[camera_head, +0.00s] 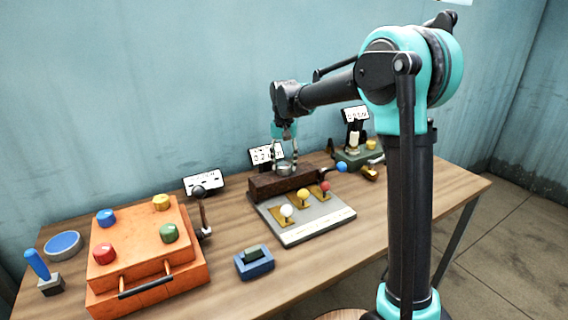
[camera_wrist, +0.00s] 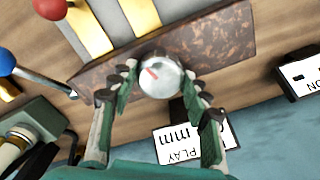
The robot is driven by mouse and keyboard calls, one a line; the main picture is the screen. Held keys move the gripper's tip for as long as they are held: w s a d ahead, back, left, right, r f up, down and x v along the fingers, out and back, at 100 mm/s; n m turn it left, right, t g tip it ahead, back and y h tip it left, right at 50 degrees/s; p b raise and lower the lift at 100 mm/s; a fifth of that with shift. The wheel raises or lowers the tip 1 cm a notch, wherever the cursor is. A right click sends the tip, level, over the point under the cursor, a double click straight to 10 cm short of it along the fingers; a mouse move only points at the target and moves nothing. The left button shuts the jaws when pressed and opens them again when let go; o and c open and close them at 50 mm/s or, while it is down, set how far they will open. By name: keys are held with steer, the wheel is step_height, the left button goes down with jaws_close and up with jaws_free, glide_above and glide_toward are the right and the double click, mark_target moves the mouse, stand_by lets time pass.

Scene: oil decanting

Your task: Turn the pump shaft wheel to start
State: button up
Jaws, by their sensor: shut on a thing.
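A silver round knob with a red mark (camera_wrist: 160,77) sits on the rusty brown block (camera_wrist: 212,45). My gripper (camera_wrist: 159,84) has its green and grey fingers on either side of this knob and is shut on it. In the head view my gripper (camera_head: 285,167) reaches down over the brown block (camera_head: 265,188) at the back middle of the table, and its fingers partly hide the knob. No label names the pump shaft wheel, so I cannot tell whether this knob is that wheel.
A grey panel (camera_head: 292,236) with white, yellow and red ball levers lies in front of the block. An orange box (camera_head: 150,255) with coloured knobs stands left. A blue item (camera_head: 255,264) lies in front. A green device (camera_head: 348,157) stands right. A display sign (camera_head: 256,154) stands behind.

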steer(key=n, duration=0.4)
steer(key=shift+n, duration=0.3)
steer(key=n, duration=0.3)
steer(key=shift+n, duration=0.3)
steer(key=n, duration=0.4)
steer(key=shift+n, duration=0.3)
steer(key=n, duration=0.3)
steer(key=shift+n, duration=0.3)
steer(key=n, duration=1.1)
steer(key=shift+n, duration=2.2)
